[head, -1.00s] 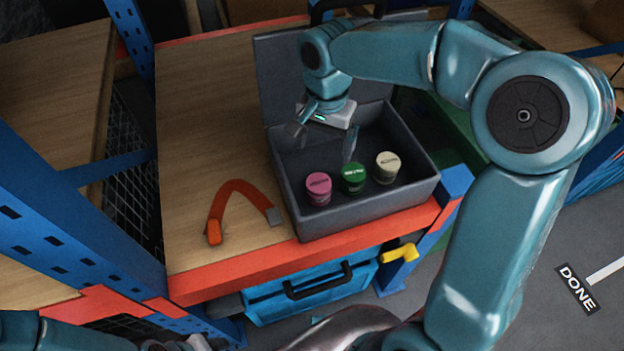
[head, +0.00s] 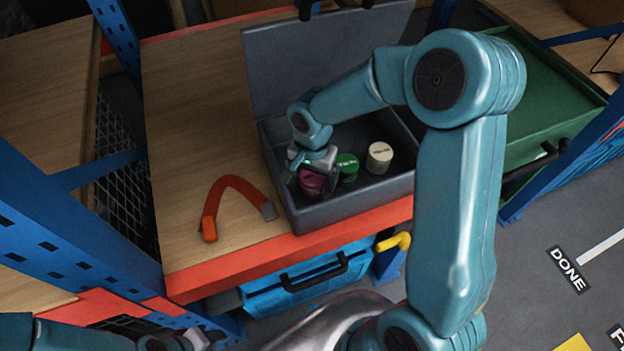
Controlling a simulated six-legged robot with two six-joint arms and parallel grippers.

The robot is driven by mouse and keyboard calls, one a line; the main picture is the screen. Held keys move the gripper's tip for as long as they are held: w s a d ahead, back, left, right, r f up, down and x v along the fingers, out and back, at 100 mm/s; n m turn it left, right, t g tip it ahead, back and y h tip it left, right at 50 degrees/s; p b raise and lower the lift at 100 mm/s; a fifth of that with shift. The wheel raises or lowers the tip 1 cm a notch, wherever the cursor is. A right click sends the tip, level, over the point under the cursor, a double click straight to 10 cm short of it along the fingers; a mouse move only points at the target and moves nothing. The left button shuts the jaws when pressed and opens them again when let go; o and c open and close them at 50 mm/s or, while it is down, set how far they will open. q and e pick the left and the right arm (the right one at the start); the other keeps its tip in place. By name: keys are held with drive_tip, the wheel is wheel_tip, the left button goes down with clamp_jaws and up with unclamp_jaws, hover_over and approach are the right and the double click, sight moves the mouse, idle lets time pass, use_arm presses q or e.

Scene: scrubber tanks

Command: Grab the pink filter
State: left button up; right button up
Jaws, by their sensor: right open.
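The pink filter (head: 311,185) stands at the left in the open grey case (head: 353,203) on the shelf. My right gripper (head: 312,176) is down in the case, open, right over the pink filter and partly hiding its top. I cannot tell whether the fingers touch it. A green filter (head: 347,167) stands just right of it, and a cream filter (head: 379,157) stands further right. My left arm shows only at the bottom left edge; its gripper fingers do not show clearly.
A red strap (head: 226,200) lies on the wooden shelf (head: 196,120) left of the case. The case lid (head: 310,65) stands open behind. A blue toolbox (head: 300,287) sits below the shelf, by a yellow handle (head: 394,242). A green drawer (head: 540,100) is at right.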

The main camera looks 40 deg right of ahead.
wheel_tip(320, 180, down, 2)
drive_tip(key=shift+d+f, duration=0.1)
drive_tip(key=shift+f, duration=0.05)
drive_tip(key=shift+c, duration=0.3)
drive_tip(key=c, duration=1)
drive_tip(key=shift+w, duration=0.1)
drive_tip(key=shift+c, duration=0.2)
